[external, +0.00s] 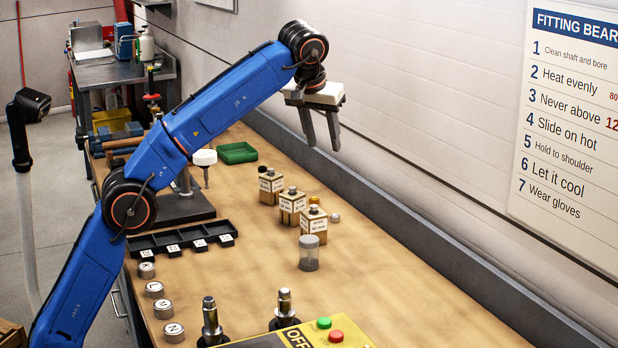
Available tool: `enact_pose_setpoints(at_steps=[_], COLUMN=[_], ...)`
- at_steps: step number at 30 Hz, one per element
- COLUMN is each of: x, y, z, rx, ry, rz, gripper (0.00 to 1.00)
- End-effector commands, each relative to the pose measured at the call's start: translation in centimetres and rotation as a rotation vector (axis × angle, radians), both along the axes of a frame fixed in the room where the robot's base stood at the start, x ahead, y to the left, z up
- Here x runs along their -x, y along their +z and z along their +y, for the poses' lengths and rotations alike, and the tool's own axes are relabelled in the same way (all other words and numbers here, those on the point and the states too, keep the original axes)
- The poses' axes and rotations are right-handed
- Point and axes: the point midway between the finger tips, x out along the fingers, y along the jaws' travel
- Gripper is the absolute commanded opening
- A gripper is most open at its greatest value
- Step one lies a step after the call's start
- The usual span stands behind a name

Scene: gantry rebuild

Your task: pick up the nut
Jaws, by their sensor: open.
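My gripper (323,146) is open and empty, its two dark fingers pointing down, high above the back part of the bench near the wall. No part is clearly recognisable as the nut at this size. A small silvery piece (335,218) lies on the bench just right of the nearest labelled box. A small brass-coloured piece (314,200) shows behind that box's cap. Either could be the nut; I cannot tell. My gripper is well above both and touches neither.
Three labelled tan boxes (292,206) with dark caps stand in a row. The bench's right side is clear.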

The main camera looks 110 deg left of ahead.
Motion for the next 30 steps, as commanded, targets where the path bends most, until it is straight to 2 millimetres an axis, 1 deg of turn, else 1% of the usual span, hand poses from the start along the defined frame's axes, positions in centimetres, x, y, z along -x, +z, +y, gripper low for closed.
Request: enact_pose_setpoints(at_steps=[14, 15, 18, 23, 26, 30], x=[0.1, 0.1, 0.1, 0.0, 0.0, -0.1], y=[-2.2, -2.9, -3.9, -4.7, -5.6, -7.8], z=[-0.2, -0.2, -0.2, -0.2, 0.1, 1.0], rx=[0.000, 0.001, 0.001, 0.000, 0.000, 0.002], ry=[-0.002, -0.003, -0.004, -0.003, -0.003, -0.003], rz=[0.000, 0.001, 0.002, 0.000, 0.000, 0.001], gripper=[0.41, 0.41, 0.41, 0.41, 0.41, 0.41])
